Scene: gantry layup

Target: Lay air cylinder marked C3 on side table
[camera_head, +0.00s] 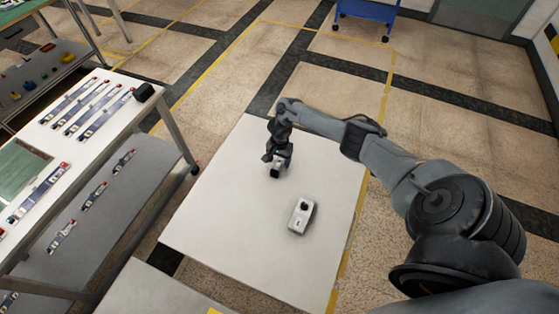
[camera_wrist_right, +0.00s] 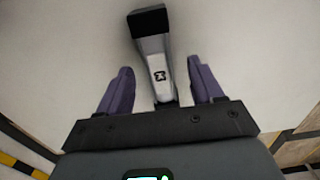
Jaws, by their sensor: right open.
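An air cylinder (camera_wrist_right: 158,68) with a silver body, a black end block and a small black-and-white tag lies on the white side table (camera_head: 225,228). I cannot read C3 on it. In the head view its end (camera_head: 275,173) shows just under my right gripper (camera_head: 277,160), which hides most of it. In the right wrist view my right gripper (camera_wrist_right: 160,88) is open, its two purple fingers standing apart on either side of the cylinder, with gaps visible. My left gripper is not in view.
A white and grey box-like device (camera_head: 302,216) lies on the side table near the gripper. A workbench (camera_head: 125,92) at left holds several similar cylinders and a black block (camera_head: 144,92). A blue cart (camera_head: 366,12) stands far back. The side table's front left is clear.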

